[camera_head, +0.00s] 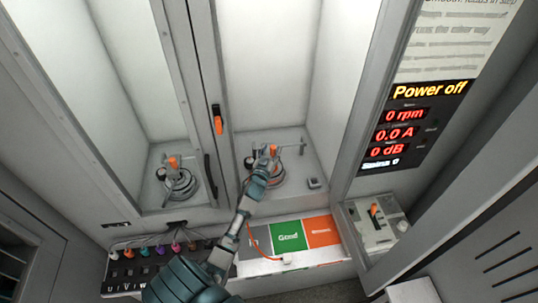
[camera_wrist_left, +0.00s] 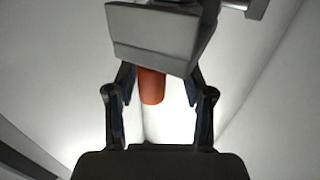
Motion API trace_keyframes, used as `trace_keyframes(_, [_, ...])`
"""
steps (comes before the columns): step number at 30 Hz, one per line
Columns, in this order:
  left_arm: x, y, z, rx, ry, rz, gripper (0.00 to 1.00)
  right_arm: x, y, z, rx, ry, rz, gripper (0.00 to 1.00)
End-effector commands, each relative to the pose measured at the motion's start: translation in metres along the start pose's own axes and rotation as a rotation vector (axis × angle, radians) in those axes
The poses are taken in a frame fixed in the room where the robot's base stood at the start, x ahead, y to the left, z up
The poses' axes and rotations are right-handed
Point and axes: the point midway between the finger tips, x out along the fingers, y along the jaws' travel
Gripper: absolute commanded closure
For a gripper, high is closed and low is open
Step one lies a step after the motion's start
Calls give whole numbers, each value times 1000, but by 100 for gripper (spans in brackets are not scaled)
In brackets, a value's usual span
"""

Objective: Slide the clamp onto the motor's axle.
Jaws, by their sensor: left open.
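My left gripper (camera_head: 263,166) reaches into the right-hand bay, over the hub motor (camera_head: 278,178), a round grey part on a low stand that the gripper partly covers. An orange piece (camera_head: 272,150), which looks like the clamp's handle, shows just beyond the fingers. In the left wrist view the gripper (camera_wrist_left: 163,85) has its fingers spread, with an orange cylinder (camera_wrist_left: 152,87) between them. A grey block (camera_wrist_left: 155,35) hides the fingertips there. I cannot tell whether the clamp sits around the axle, which is not clearly visible. My right gripper is not in view.
A similar motor stand (camera_head: 180,183) is in the left bay. An orange door handle (camera_head: 218,122) sits on the frame between the bays. Coloured panels (camera_head: 289,237), a switch box (camera_head: 376,222) and a display reading "Power off" (camera_head: 428,91) surround the right bay.

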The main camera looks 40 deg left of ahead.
Motion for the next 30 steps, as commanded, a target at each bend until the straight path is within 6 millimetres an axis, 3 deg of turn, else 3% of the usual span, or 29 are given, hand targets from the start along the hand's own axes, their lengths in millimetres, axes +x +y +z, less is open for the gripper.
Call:
trace_keyframes(16, [-102,-3,3,-2,-3,-1,47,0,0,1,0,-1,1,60])
trace_keyframes(21, [-116,-4,3,-1,-3,-2,47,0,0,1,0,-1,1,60])
trace_keyframes(30, [-118,-4,2,-2,-1,-1,47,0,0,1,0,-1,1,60])
